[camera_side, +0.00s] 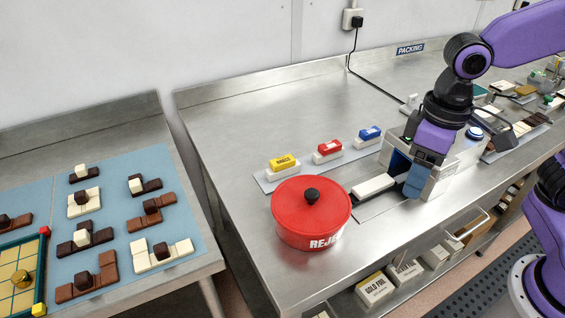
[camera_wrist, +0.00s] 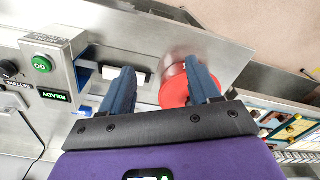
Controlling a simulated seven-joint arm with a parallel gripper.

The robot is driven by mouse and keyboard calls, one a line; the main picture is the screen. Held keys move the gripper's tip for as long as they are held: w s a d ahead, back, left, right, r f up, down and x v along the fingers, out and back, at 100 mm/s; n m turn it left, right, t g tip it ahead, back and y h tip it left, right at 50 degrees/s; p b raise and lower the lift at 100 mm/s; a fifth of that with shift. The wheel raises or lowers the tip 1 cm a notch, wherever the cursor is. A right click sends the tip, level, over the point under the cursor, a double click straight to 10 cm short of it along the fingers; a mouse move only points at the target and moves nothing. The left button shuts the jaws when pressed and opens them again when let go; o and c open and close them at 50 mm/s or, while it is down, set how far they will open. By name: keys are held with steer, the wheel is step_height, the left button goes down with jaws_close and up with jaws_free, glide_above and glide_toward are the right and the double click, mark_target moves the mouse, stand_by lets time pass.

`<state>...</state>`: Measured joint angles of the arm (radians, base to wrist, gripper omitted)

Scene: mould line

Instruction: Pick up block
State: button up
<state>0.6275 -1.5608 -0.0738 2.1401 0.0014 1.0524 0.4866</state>
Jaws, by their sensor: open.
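A white block (camera_side: 373,187) lies on the steel table in front of the dark opening of a pale machine (camera_side: 438,183) in the side view. In the wrist view a white piece (camera_wrist: 110,73) shows beside and partly behind the left finger; it looks like the same block. My gripper (camera_side: 413,190) points down close to the right of the block, beside the machine opening. In the wrist view its blue fingers (camera_wrist: 160,66) stand wide apart with nothing held between them. Which block the task means cannot be told from the pictures.
A red lidded pot (camera_side: 310,212) stands just left of the white block. Yellow (camera_side: 282,161), red (camera_side: 329,146) and blue (camera_side: 370,132) labelled blocks sit behind. Brown and white pieces lie on a blue mat (camera_side: 130,200).

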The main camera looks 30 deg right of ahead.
steer(key=w+a+r+m, duration=0.2)
steer(key=w+a+m, duration=0.2)
steer(key=w+m, duration=0.3)
steer(key=w+a+r+m, duration=0.1)
steer(key=w+a+m, duration=0.35)
steer(key=w, duration=0.45)
steer(key=m, duration=1.2)
glide_above(285, 158)
steer(key=f, duration=1.1)
steer(key=shift+s+d+f, duration=0.25)
steer(key=shift+d+f, duration=0.15)
steer(key=shift+w+a+f, duration=0.1)
steer(key=shift+a+f, duration=0.1)
steer(key=shift+f, duration=1.15)
steer(key=shift+w+a+f, duration=0.1)
steer(key=shift+a+f, duration=0.1)
steer(key=shift+f, duration=1.15)
steer(key=c, duration=1.1)
